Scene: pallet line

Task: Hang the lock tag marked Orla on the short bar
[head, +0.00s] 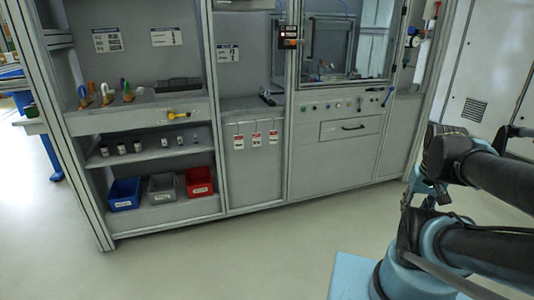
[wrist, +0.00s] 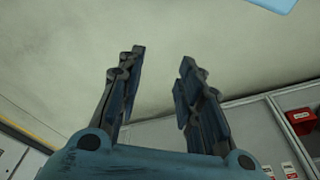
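Three red-and-white lock tags (head: 256,139) hang in a row on thin wires on the grey panel in the middle of the head view. Their names are too small to read, so I cannot tell which is Orla. A thin rail (head: 252,122) runs above them; I cannot make out which bar is the short one. My gripper (wrist: 161,62) is open and empty in the wrist view, its two fingers apart with only plain surface behind them. It is well away from the tags, and two tags (wrist: 290,170) show at the lower right edge there.
A shelf unit at left holds blue (head: 124,193), grey (head: 162,188) and red (head: 199,182) bins and small jars (head: 121,149). A drawer (head: 347,129) and glazed cabinet (head: 346,50) stand right of the tags. The floor (head: 240,255) in front is clear.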

